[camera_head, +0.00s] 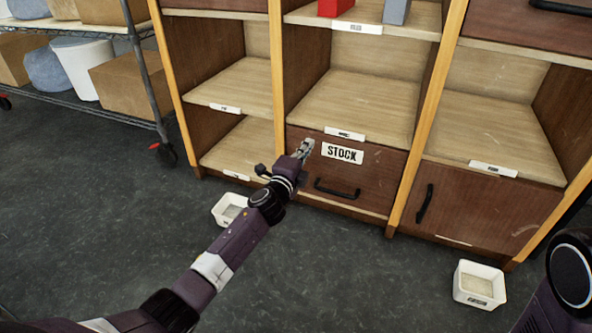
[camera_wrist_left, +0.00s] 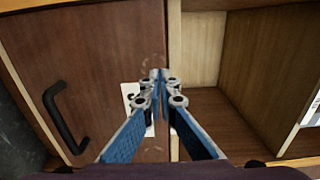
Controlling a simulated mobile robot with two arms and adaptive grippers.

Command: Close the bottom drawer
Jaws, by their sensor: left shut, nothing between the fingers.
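The bottom drawer (camera_head: 378,171) is the brown front with a white STOCK label (camera_head: 342,153) and a black handle (camera_head: 337,188), low in the middle bay of the cabinet. Its front looks flush or nearly flush; a small gap cannot be ruled out. My left gripper (camera_head: 306,148) is shut and empty at the drawer's upper left, beside the label. In the left wrist view, the shut fingertips (camera_wrist_left: 160,74) are over the drawer front (camera_wrist_left: 95,55) near its edge and partly hide the label. Whether they touch it is unclear. My right gripper is out of view.
A cabinet door (camera_head: 478,203) with an upright handle is right of the drawer. White bins stand on the floor, one (camera_head: 229,210) by my left arm and one (camera_head: 480,285) at right. A wire shelf rack (camera_head: 90,110) stands at left. The floor ahead is mostly clear.

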